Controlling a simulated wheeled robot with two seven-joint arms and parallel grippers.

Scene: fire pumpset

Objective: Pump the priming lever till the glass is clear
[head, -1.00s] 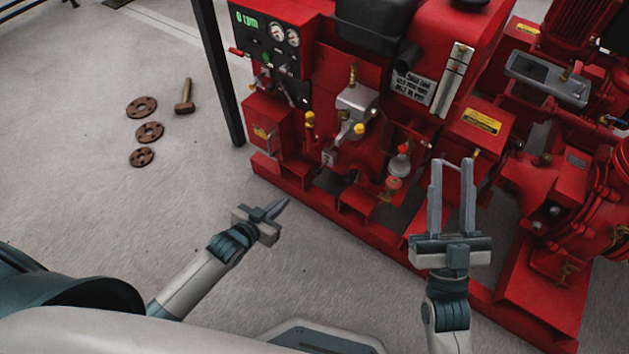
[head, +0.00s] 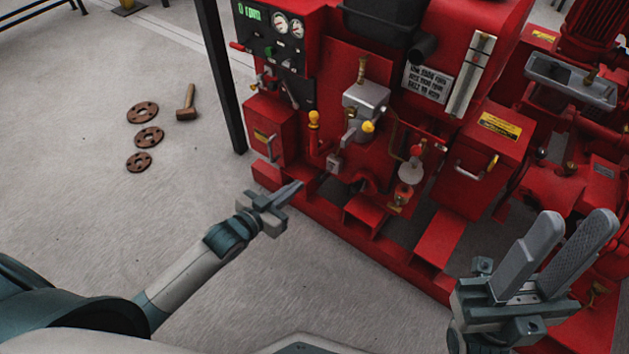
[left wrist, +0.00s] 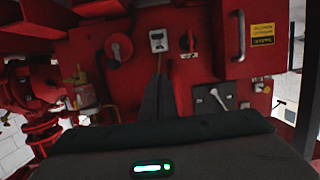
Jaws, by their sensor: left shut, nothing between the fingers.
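The red pumpset (head: 345,60) fills the upper right of the head view. A clear glass bowl (head: 410,173) hangs low on its front; its contents are too small to judge. I cannot tell for sure which part is the priming lever. My left gripper (head: 299,185) is shut and empty, just short of the pumpset's front; its fingers (left wrist: 158,98) point at the red panel in the left wrist view. My right gripper (head: 573,222) is open and empty at lower right.
A dark post (head: 220,75) stands left of the pumpset. Rusty flanges (head: 148,137) and a hammer (head: 187,102) lie on the floor at left. The red base rail (head: 330,225) juts out below. A red box with a handle (head: 470,170) stands right of the glass.

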